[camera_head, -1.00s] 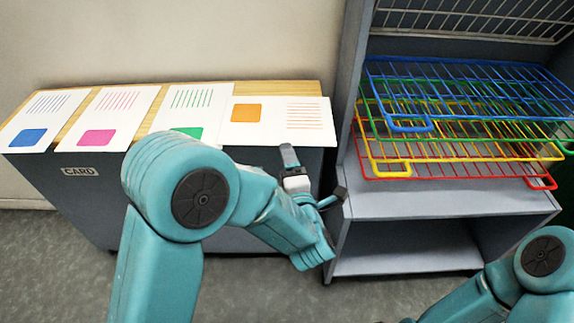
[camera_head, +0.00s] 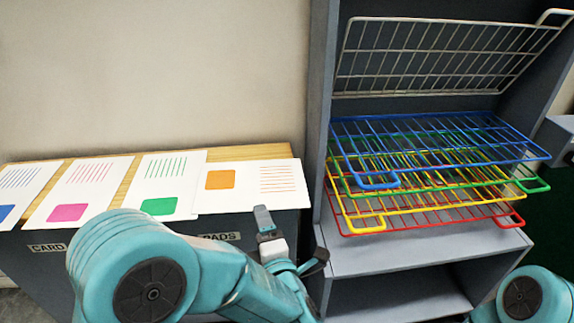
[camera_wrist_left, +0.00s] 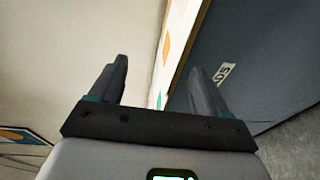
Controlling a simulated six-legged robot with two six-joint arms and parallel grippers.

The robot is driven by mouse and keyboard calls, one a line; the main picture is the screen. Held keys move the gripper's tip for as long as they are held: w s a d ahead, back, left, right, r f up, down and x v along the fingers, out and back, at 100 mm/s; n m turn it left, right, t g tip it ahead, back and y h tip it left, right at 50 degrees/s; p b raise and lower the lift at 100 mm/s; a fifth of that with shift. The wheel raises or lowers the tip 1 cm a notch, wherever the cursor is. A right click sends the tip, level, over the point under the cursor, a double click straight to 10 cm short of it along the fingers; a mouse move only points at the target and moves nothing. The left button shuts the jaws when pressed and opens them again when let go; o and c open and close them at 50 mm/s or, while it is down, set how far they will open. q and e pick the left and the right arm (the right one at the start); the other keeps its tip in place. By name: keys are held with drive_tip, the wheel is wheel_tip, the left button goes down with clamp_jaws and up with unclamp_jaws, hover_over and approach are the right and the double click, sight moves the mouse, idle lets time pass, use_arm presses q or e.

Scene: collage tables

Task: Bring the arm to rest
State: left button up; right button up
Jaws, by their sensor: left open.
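My left arm (camera_head: 190,270) comes in at the bottom of the head view and bends to the right. Its gripper (camera_head: 290,238) is in front of the right end of the cabinet, near the label. In the left wrist view the gripper (camera_wrist_left: 160,88) has its two fingers apart with nothing between them. Beyond them are the wall, the edge of the cards and the cabinet front. Of my right arm only a teal joint (camera_head: 525,298) shows at the bottom right of the head view; its gripper is out of frame.
A cabinet (camera_head: 235,152) with a wooden top carries several printed cards, one with an orange square (camera_head: 220,179). To its right stands a grey shelf unit (camera_head: 390,262) with blue (camera_head: 360,127), green (camera_head: 535,186), yellow (camera_head: 365,224) and red wire racks and a tilted white rack (camera_head: 425,60).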

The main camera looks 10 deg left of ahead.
use_arm(q)
drive_tip(key=a+f+g+y, duration=0.1)
drive_tip(key=a+f+g, duration=0.2)
drive_tip(key=a+f, duration=0.8)
drive_tip(key=s+f+m+g+h, duration=0.3)
drive_tip(key=s+f+m+h, duration=0.15)
drive_tip(key=f, duration=0.85)
drive_tip(key=s+d+f+m+g+h, duration=0.4)
drive_tip(key=s+d+m, duration=0.2)
drive_tip(key=s+m, duration=0.25)
drive_tip(key=s+d+f+m+g+h, duration=0.45)
drive_tip(key=s+m, duration=0.25)
drive_tip(key=s, duration=0.2)
wheel_tip(320, 180, up, 12)
drive_tip(key=s+d+m+p, duration=0.1)
drive_tip(key=p, duration=1.1)
drive_tip(key=shift+r, duration=0.15)
